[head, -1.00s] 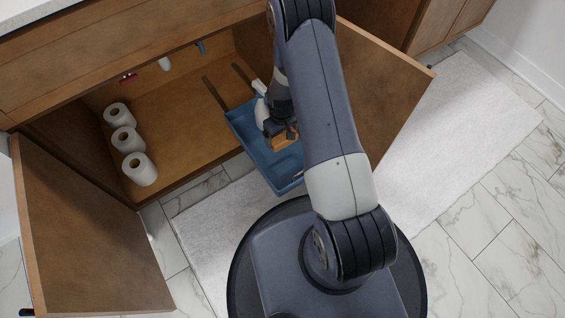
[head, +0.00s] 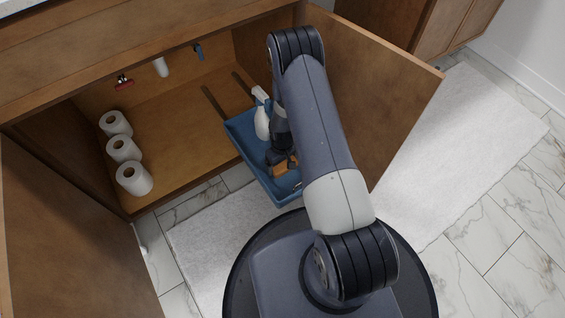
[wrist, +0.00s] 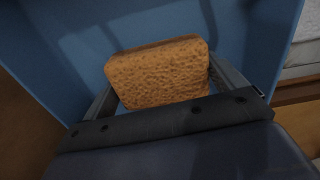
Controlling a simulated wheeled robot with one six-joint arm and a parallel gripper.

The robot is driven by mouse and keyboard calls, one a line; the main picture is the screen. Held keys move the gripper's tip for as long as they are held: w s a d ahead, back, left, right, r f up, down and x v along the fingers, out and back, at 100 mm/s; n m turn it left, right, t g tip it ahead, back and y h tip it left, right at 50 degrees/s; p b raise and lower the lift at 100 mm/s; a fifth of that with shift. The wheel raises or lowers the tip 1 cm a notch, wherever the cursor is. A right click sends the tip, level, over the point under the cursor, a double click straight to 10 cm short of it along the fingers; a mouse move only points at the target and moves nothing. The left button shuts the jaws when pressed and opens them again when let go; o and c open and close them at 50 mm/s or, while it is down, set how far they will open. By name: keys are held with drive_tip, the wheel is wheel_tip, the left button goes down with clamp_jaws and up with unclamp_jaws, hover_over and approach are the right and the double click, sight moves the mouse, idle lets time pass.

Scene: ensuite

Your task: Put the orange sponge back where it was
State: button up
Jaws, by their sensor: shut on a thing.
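The orange sponge (wrist: 158,78) is between the two fingers of my gripper (wrist: 160,92) in the wrist view, and the gripper is shut on it. In the head view the sponge (head: 281,170) shows only in part below my gripper (head: 283,160), over the blue pull-out tray (head: 258,178). The blue tray surface (wrist: 75,45) fills most of the wrist view behind the sponge. I cannot tell whether the sponge touches the tray floor. My arm hides the tray's right side.
A white spray bottle (head: 262,120) stands in the tray's back part. Several toilet rolls (head: 134,178) stand at the cabinet's left. The open cabinet doors (head: 65,240) (head: 385,100) flank the opening. A white rug (head: 450,150) lies on the marble floor.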

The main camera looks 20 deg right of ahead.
drive_tip(key=shift+f, duration=0.15)
drive_tip(key=o, duration=0.6)
drive_tip(key=shift+r, duration=0.2)
wheel_tip(320, 180, up, 12)
drive_tip(key=p, duration=0.5)
drive_tip(key=shift+s, duration=0.1)
